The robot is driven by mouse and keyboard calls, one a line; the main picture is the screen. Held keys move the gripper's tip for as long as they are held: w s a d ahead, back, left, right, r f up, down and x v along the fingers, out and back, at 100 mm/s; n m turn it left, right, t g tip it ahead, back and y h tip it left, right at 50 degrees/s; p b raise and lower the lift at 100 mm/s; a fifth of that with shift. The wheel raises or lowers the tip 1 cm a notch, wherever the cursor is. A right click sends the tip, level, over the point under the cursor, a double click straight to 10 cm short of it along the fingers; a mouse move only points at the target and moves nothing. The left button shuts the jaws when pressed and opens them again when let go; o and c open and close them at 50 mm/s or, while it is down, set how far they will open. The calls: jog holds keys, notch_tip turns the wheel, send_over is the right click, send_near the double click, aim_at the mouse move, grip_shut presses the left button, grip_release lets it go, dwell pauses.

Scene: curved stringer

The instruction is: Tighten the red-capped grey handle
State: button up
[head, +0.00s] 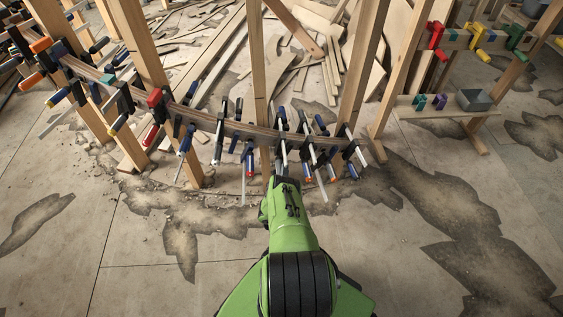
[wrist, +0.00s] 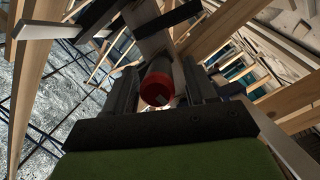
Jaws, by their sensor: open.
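The red-capped grey handle (wrist: 157,88) shows in the middle of the wrist view, its red end facing the camera and its grey body running up towards a dark clamp part. My gripper (wrist: 160,76) is open, with one dark finger on each side of the handle. Small gaps seem to show between fingers and handle; I cannot tell whether either touches. In the head view my gripper (head: 284,185) is at the lower edge of the curved wooden stringer (head: 235,128), among its clamps, and the arm hides the handle there.
Upright wooden posts (head: 259,70) stand along the stringer. A shelf (head: 440,107) with a grey bin (head: 475,100) is at right. The floor in front is clear.

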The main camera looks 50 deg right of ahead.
jog(key=shift+w+d, duration=0.1)
jog(key=shift+d, duration=0.05)
jog(key=shift+r, duration=0.1)
jog(key=shift+c, duration=0.5)
jog(key=c, duration=0.9)
jog(key=shift+o, duration=0.2)
